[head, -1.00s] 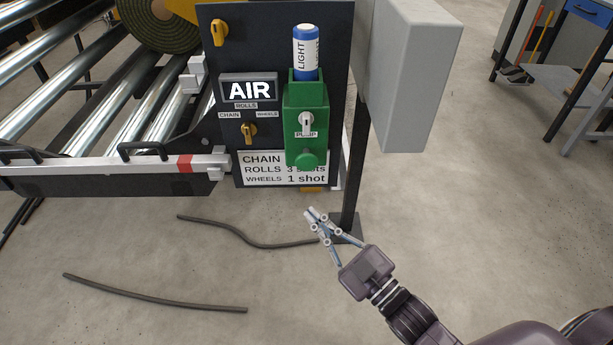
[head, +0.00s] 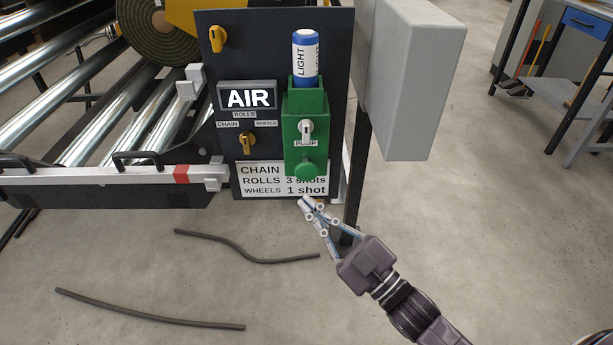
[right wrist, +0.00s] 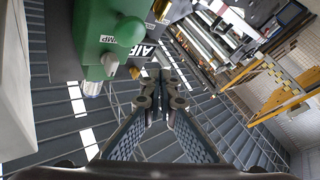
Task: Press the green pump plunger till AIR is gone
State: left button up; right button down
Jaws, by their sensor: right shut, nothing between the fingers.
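The green pump (head: 305,118) is mounted on a dark panel (head: 237,60), with a blue and white LIGHT cartridge (head: 305,58) standing in its top. Its round green plunger knob (head: 306,169) is at the bottom, and it also shows in the right wrist view (right wrist: 130,32). The AIR sign (head: 248,97) is lit white on the panel, left of the pump. My right gripper (head: 306,203) is shut and empty, just below the plunger in the head view and apart from it in the right wrist view (right wrist: 160,78). My left gripper is out of view.
A label plate (head: 262,180) lists chain, rolls and wheels shots. A yellow selector (head: 245,143) sits left of the pump. A grey box (head: 419,80) projects at the right. A roller conveyor (head: 80,100) stands at the left. Two dark hoses (head: 150,311) lie on the floor.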

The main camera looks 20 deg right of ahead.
aim_at(296, 171)
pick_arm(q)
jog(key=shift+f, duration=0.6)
pick_arm(e)
jog(key=shift+w+d, duration=0.25)
jog(key=shift+w, duration=0.6)
jog(key=shift+w+d, duration=0.25)
jog(key=shift+w, duration=0.65)
jog(key=shift+w+d, duration=0.25)
jog(key=shift+w, duration=0.6)
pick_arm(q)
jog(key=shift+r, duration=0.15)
pick_arm(e)
jog(key=shift+w+d, duration=0.15)
jog(key=shift+w, duration=0.25)
